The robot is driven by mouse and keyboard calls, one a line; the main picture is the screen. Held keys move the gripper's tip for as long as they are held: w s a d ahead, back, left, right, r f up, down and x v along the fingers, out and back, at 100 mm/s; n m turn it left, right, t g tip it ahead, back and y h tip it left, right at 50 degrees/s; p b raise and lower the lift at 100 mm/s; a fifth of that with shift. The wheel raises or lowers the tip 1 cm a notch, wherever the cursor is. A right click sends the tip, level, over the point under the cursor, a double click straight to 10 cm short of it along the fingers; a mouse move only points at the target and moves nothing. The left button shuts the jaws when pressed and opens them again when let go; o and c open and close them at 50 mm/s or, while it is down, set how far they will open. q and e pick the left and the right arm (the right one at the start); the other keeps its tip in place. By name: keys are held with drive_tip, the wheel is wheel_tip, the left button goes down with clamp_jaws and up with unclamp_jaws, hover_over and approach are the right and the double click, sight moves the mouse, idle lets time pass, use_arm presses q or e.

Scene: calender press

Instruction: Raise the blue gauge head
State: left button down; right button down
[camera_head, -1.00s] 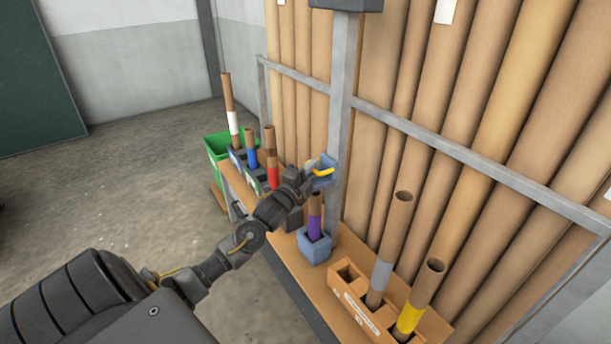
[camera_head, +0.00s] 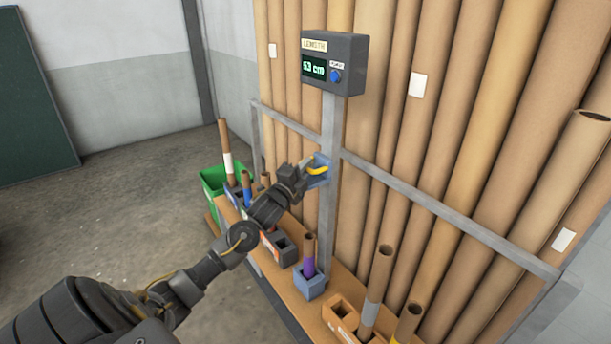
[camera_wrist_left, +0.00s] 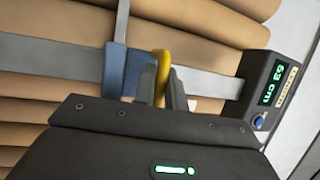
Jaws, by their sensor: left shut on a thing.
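The blue gauge head (camera_head: 317,180) sits on the grey upright post (camera_head: 328,215), just below the level of the rack's cross rail. A yellow handle (camera_head: 317,170) sticks out from it. My left gripper (camera_head: 304,175) reaches it from the left, shut on the yellow handle. In the left wrist view the yellow handle (camera_wrist_left: 160,75) stands between my fingers, with the blue head (camera_wrist_left: 126,70) just left of them. A dark display box (camera_head: 335,64) at the top of the post reads about 53 cm and has a blue button (camera_head: 335,76). My right gripper is not in view.
Below is a wooden shelf (camera_head: 283,290) with a blue block (camera_head: 310,284) holding a purple-banded tube (camera_head: 308,258), and an orange-brown holder (camera_head: 342,318). A green bin (camera_head: 212,180) stands behind. Tall cardboard tubes and a cross rail (camera_head: 440,210) stand behind the post.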

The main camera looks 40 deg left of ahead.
use_arm(q)
wheel_tip(320, 180, up, 18)
drive_tip(key=p, duration=0.9)
drive_tip(key=shift+p, duration=0.4)
drive_tip(key=shift+a, duration=0.1)
drive_tip(key=c, duration=1.8)
unclamp_jaws()
drive_tip(key=shift+r, duration=0.1)
drive_tip(key=shift+o, duration=0.3)
